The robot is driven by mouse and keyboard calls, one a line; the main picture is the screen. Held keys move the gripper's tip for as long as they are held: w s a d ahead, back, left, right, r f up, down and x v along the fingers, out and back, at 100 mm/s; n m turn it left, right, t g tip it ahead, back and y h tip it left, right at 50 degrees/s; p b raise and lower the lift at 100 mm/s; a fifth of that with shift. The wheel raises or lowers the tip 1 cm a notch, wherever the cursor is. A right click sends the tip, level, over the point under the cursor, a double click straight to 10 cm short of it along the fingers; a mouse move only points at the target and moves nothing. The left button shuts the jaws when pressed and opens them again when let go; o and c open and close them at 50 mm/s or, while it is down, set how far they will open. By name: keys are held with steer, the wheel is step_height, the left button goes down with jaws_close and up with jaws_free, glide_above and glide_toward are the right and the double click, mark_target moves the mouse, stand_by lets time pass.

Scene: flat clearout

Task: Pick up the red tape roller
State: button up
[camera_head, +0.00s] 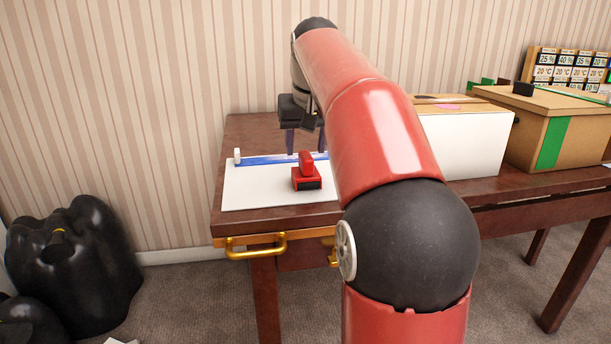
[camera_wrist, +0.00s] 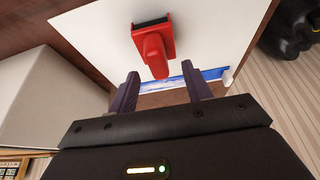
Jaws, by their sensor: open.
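The red tape roller (camera_head: 307,172) stands on a white sheet (camera_head: 250,190) on the brown table, with a dark block at its front. In the wrist view the roller (camera_wrist: 153,46) lies ahead of my fingertips, a little left of the middle between them. My gripper (camera_head: 305,140) hangs above the table, just behind the roller in the head view. It is open and empty, with its two purple-grey fingers (camera_wrist: 160,87) apart, and does not touch the roller.
A blue strip (camera_head: 275,159) with a white end piece lies along the sheet behind the roller. A white box (camera_head: 462,145) and a cardboard box with green tape (camera_head: 552,144) stand to the right. Black bags (camera_head: 75,255) sit on the floor at left.

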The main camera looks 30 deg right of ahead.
mark_target(306, 154)
steer(key=x, duration=0.4)
steer(key=shift+s+d+b, duration=0.1)
steer(key=shift+b, duration=0.25)
steer(key=shift+c, duration=0.4)
steer(key=shift+r, duration=0.1)
jaws_close()
steer(key=shift+r, duration=0.1)
step_height(306, 154, up, 20)
steer(key=p, duration=0.8)
